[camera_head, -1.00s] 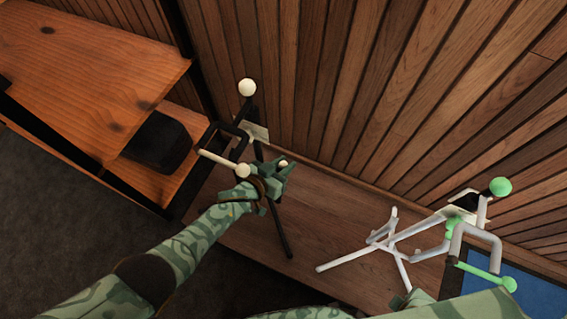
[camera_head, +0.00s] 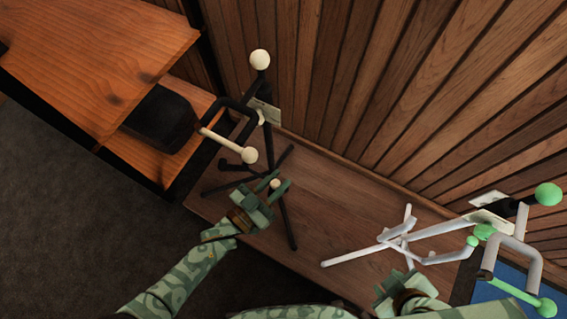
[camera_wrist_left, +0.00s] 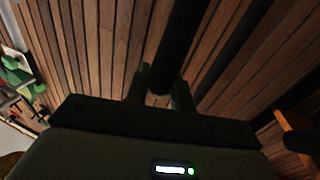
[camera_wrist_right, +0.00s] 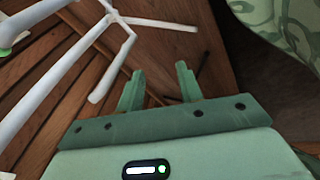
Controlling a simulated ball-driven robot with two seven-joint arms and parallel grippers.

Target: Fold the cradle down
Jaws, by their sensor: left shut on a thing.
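A black stand (camera_head: 285,215) has an ivory ball (camera_head: 260,60) on top and a U-shaped cradle (camera_head: 235,106) on its upper part. The cradle has ivory at its ends (camera_head: 249,156) and juts out to the left and front. My left gripper (camera_head: 277,184) is low at the stand, below the cradle, by a small ivory tip. In the left wrist view it is shut on a dark bar (camera_wrist_left: 173,60) of the stand; which part I cannot tell. My right gripper (camera_head: 396,280) is open and empty; its parted fingers (camera_wrist_right: 158,78) show in the right wrist view.
A pale grey stand with green ends (camera_head: 400,240) is on the right of the wooden platform (camera_head: 330,205), close to my right gripper. A wooden shelf unit (camera_head: 90,60) holding a black object (camera_head: 160,118) is at left. A slatted wall (camera_head: 340,80) rises behind.

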